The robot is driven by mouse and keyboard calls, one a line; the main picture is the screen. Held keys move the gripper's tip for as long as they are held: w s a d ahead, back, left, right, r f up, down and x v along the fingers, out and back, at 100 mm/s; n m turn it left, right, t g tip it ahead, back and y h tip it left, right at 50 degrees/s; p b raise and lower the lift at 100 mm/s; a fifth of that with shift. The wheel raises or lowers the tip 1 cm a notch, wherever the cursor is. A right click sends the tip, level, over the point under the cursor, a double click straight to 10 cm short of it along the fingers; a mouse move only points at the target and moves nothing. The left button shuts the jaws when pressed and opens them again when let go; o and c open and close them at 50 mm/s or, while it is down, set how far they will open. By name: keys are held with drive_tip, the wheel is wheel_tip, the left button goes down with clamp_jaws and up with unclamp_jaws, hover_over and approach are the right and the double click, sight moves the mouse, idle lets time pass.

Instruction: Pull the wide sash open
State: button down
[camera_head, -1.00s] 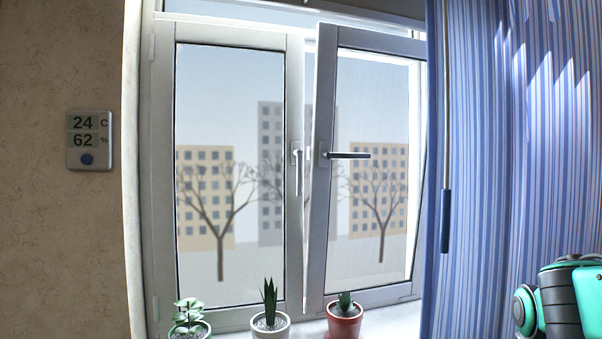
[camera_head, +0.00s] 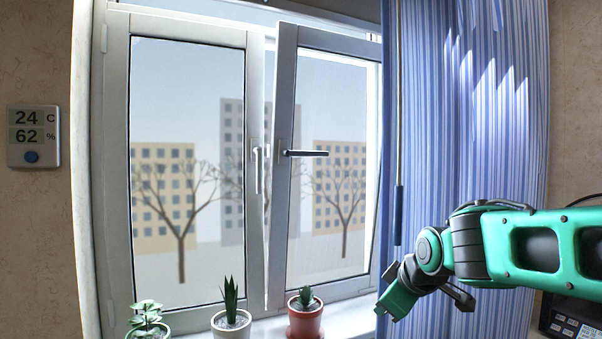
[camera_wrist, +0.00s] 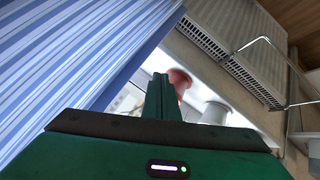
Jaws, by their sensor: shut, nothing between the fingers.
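The window has two sashes. The left sash (camera_head: 117,200) looks shut, with a white handle (camera_head: 257,170) hanging down. The right sash (camera_head: 281,200) stands out of line with its frame, its edge slanting and a bright gap along its top and right side. Its dark handle (camera_head: 306,153) lies level. The curtain covers part of its right side, so I cannot compare the full widths. My gripper (camera_head: 388,308) is in front of the curtain, low and right of the right sash, apart from both handles. In the wrist view the fingers (camera_wrist: 162,95) are together and empty.
A striped blue curtain (camera_head: 465,130) hangs at the right, with a dark blue rod (camera_head: 398,215) at its edge. Potted plants stand on the sill: white pot (camera_head: 231,326), red pot (camera_head: 304,318), and another at left (camera_head: 148,325). A radiator (camera_wrist: 230,45) shows in the wrist view.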

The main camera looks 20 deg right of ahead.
drive_tip(key=w+a+r+n+t, duration=0.3)
drive_tip(key=w+r+n+t, duration=0.25)
drive_tip(key=w+r, duration=0.4)
drive_tip(key=n+t+y, duration=0.2)
drive_tip(key=n+t, duration=0.3)
drive_tip(key=n, duration=0.3)
approach(297, 163)
drive_tip(key=w, duration=0.6)
drive_tip(key=shift+w+a+r, duration=0.1)
drive_tip(key=shift+w+r, duration=0.2)
